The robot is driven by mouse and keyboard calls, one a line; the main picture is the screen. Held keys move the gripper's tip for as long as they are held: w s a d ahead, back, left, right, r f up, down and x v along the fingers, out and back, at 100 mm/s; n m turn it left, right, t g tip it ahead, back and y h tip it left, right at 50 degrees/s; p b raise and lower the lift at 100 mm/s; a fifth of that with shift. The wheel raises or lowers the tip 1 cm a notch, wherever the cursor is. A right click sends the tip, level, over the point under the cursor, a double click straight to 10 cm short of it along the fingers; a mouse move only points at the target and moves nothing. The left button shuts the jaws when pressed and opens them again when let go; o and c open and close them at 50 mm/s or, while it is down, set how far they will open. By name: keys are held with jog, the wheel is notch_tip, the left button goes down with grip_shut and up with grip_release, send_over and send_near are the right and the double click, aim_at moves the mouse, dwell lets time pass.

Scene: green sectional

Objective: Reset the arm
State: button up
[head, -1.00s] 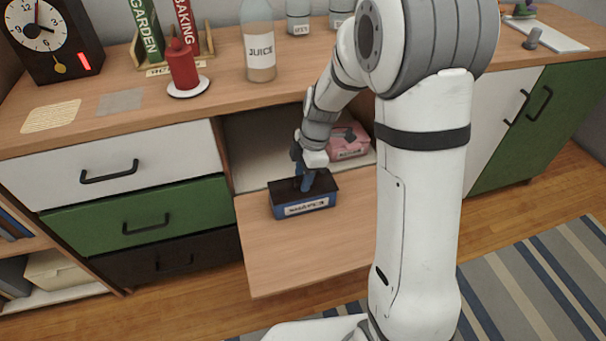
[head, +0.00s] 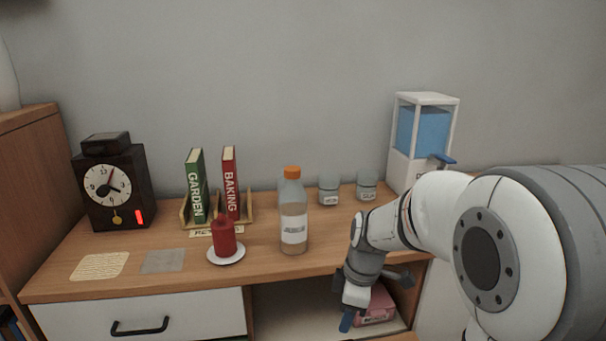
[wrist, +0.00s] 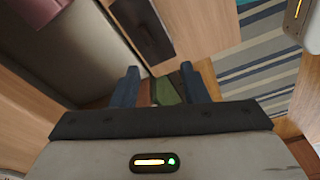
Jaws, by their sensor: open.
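My gripper (head: 350,320) is at the lower middle of the head view, in front of the open cabinet compartment and left of a pink box (head: 376,308). Only part of one blue finger shows clearly there. In the wrist view my gripper (wrist: 159,72) has its two blue fingers spread apart with nothing held between them. A dark box (wrist: 142,28) lies beyond the fingertips in the wrist view, apart from them. Part of the pink box (wrist: 32,10) shows at the top left.
On the countertop (head: 190,275) stand a clock (head: 112,188), a red candle (head: 224,236), a juice bottle (head: 293,215), two jars and a water dispenser (head: 422,140). Two books (head: 196,186) stand in a rack. A striped rug (wrist: 262,55) covers the floor at right in the wrist view.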

jog(key=s+d+r+m+p, duration=0.1)
jog(key=s+r+m+p, duration=0.4)
jog(key=r, duration=0.3)
jog(key=s+d+r+m+t+h+p, duration=0.1)
jog(key=s+d+r+m+p, duration=0.1)
jog(key=s+r+m+p, duration=0.3)
jog(key=s+d+r+m+t+p, duration=0.1)
jog(key=s+r+m+p, duration=0.4)
jog(key=r, duration=0.7)
jog(key=shift+s+d+m+h+p, duration=0.35)
jog(key=shift+d+p, duration=0.4)
jog(key=shift+p, duration=0.25)
jog(key=shift+w, duration=0.1)
jog(key=shift+c, duration=0.2)
